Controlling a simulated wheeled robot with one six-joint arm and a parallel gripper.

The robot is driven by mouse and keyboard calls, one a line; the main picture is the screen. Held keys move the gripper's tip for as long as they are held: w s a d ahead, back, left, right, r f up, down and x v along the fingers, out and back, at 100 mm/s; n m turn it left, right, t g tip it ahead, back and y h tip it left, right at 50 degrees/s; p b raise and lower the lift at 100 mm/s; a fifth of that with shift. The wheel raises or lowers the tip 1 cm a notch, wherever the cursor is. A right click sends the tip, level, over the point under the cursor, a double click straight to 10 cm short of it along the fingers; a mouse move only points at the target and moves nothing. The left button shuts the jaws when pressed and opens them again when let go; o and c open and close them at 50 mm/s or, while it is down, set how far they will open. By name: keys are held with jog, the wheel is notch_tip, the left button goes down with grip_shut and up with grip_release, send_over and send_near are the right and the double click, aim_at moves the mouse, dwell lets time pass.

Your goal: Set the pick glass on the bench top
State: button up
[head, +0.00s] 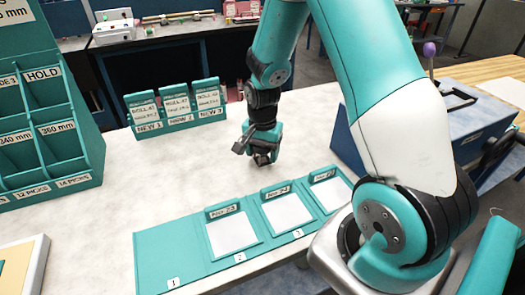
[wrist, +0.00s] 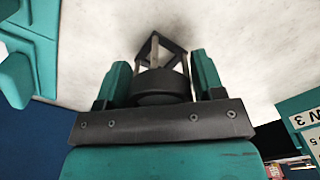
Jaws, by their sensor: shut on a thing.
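The pick glass (wrist: 163,88) is a small dark piece with a round top and an open frame of thin legs. It sits between the two teal fingers of my gripper (wrist: 162,80) in the wrist view. In the head view my gripper (head: 262,150) is low over the pale bench top (head: 305,135), and the dark pick glass (head: 262,159) shows at its tips. The gripper is shut on the pick glass. I cannot tell whether its legs touch the bench top.
A teal card holder (head: 178,108) with NEW 1 to NEW 3 stands behind. A teal numbered tray (head: 165,240) lies in front. A labelled pigeonhole rack (head: 45,120) is at left and a blue box (head: 400,140) at right. Bench around the gripper is clear.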

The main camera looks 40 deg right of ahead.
jog(key=shift+f, duration=0.2)
jog(key=o, duration=0.9)
jog(key=shift+o, duration=0.2)
jog(key=shift+w+r, duration=0.1)
jog(key=shift+r, duration=0.5)
notch_tip(320, 180, up, 11)
jog(key=shift+f+b, duration=0.2)
jog(key=shift+b, duration=0.4)
jog(key=shift+s+a+r+n, duration=0.2)
jog(key=shift+a+r+n, duration=0.1)
jog(key=shift+a+r, duration=0.2)
jog(key=s+a+r+n+y, duration=0.2)
jog(key=s+a+r+n, duration=0.2)
jog(key=s+a+n, duration=0.5)
jog(key=s+a+r+n+y, duration=0.2)
jog(key=s+a+r+n, duration=0.2)
jog(key=s+a+n, duration=0.5)
jog(key=s+a, duration=0.1)
jog(key=a, duration=0.1)
jog(key=shift+a+n, duration=0.4)
